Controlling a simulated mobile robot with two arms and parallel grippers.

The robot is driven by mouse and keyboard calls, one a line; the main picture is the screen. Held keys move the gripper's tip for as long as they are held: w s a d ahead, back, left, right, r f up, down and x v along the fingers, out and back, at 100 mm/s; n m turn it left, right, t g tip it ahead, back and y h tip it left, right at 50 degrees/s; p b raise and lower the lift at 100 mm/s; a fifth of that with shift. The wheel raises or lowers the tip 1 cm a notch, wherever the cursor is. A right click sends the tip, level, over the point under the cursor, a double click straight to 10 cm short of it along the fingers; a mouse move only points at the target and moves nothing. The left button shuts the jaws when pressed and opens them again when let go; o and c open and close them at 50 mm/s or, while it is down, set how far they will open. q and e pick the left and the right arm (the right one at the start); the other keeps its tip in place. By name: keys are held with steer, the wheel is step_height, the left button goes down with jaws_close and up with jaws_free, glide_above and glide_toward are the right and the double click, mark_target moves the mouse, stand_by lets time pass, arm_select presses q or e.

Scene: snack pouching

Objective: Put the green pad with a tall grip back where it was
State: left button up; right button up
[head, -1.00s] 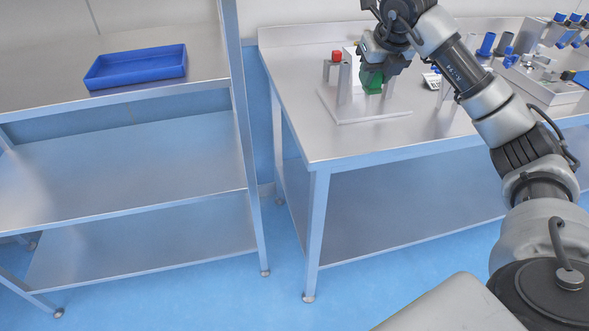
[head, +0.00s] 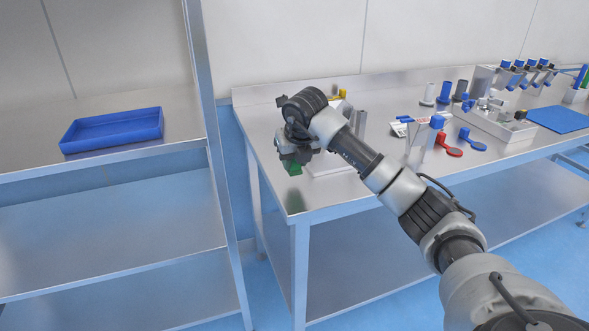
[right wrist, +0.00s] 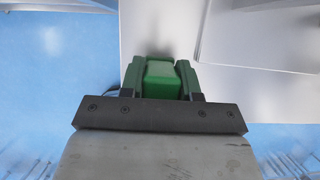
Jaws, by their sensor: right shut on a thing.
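The green pad (head: 294,169) is held in my right gripper (head: 293,158), near the left front part of the steel table and just left of the white stand's base plate (head: 335,166). In the right wrist view the green block (right wrist: 161,80) sits between the two fingers of my right gripper (right wrist: 161,74). The pad's lower side is hidden, so I cannot tell whether it touches the table. My arm covers much of the stand; a grey post (head: 360,123) of it shows. My left gripper is not in view.
A blue tray (head: 112,131) lies on the shelf at left, beyond a gap and an upright. The steel table (head: 345,196) holds a red pad (head: 450,150), a blue pad (head: 474,144), several cylinders and a blue mat (head: 560,117) to the right.

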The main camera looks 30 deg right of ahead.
mark_target(295, 169)
steer(key=shift+f, duration=1.55)
steer(key=o, duration=0.9)
steer(key=shift+f, duration=0.15)
